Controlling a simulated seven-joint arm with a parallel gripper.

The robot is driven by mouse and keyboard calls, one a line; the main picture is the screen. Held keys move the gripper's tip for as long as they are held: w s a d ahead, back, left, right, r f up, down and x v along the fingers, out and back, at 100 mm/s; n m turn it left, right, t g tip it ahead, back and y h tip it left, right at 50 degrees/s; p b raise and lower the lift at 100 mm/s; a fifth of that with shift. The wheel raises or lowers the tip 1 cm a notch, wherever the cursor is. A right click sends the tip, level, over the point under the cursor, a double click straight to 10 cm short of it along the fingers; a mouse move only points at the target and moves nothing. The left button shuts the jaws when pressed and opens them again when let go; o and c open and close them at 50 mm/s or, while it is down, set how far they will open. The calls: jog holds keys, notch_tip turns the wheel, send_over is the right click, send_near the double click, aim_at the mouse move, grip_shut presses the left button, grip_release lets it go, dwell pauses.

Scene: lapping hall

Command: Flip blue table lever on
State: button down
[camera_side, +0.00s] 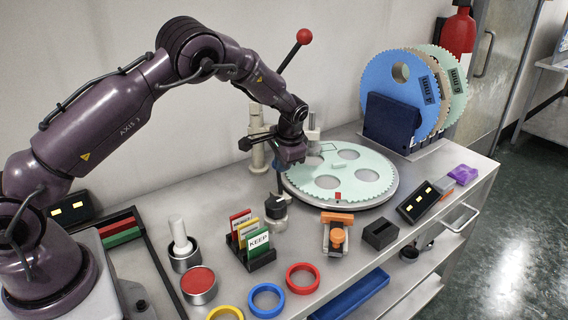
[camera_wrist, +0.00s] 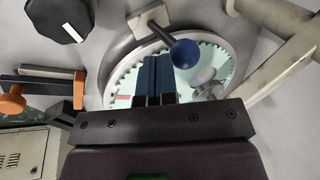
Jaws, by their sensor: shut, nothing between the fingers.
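The blue table lever shows in the wrist view as a blue ball knob (camera_wrist: 185,53) on a short dark stem. The stem rises from a beige mounting plate (camera_wrist: 148,20). My gripper (camera_wrist: 156,60) has its two blue fingers shut together and empty. The fingertips are just left of the blue ball; I cannot tell whether they touch it. In the side view my gripper (camera_side: 280,182) points down at the left edge of the round lapping table (camera_side: 388,190).
A black knob (camera_side: 277,205) stands close in front of my gripper. A red-balled lever (camera_side: 304,36) rises behind the arm. A pale green toothed plate (camera_side: 338,182) lies on the lapping table. Card holder (camera_side: 262,258), colored rings and an orange clamp (camera_side: 338,236) stand in front.

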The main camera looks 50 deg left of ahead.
jog(key=shift+a+r+h, duration=0.1)
jog(key=shift+a+h, duration=0.9)
jog(key=shift+a, duration=0.1)
jog(key=shift+a+h, duration=1)
jog(key=shift+h, duration=0.1)
jog(key=shift+a+f, duration=0.25)
jog(key=shift+a, duration=0.35)
